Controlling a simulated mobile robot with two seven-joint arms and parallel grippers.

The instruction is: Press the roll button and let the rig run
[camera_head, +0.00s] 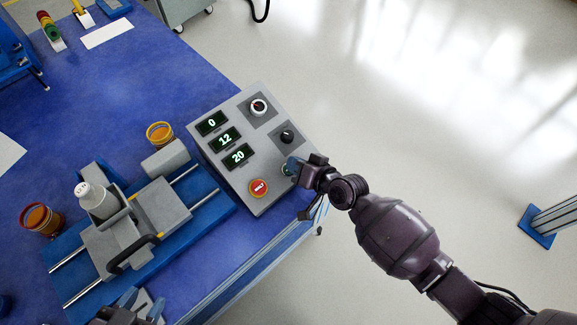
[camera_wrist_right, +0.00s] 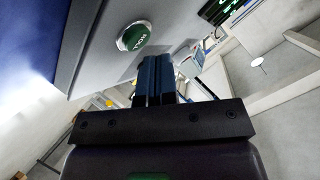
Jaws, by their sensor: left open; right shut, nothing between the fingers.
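The grey control box (camera_head: 228,178) stands on the blue table and carries the green roll button (camera_head: 285,170), mostly hidden by my gripper in the head view. In the right wrist view the roll button (camera_wrist_right: 134,37) shows its label, just beyond and left of my fingertips. My right gripper (camera_head: 293,164) is shut and empty, with its fingertips close to the button; I cannot tell whether they touch the box. The three displays (camera_head: 225,139) read 0, 12 and 20. My left gripper (camera_head: 143,300) is open and empty at the bottom edge, near the rig.
The rig's grey carriage (camera_head: 118,248) sits on rails over a blue base, left of the box. A red button (camera_head: 259,187) and two knobs (camera_head: 258,106) share the panel. Orange cups (camera_head: 160,133) stand near the rig.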

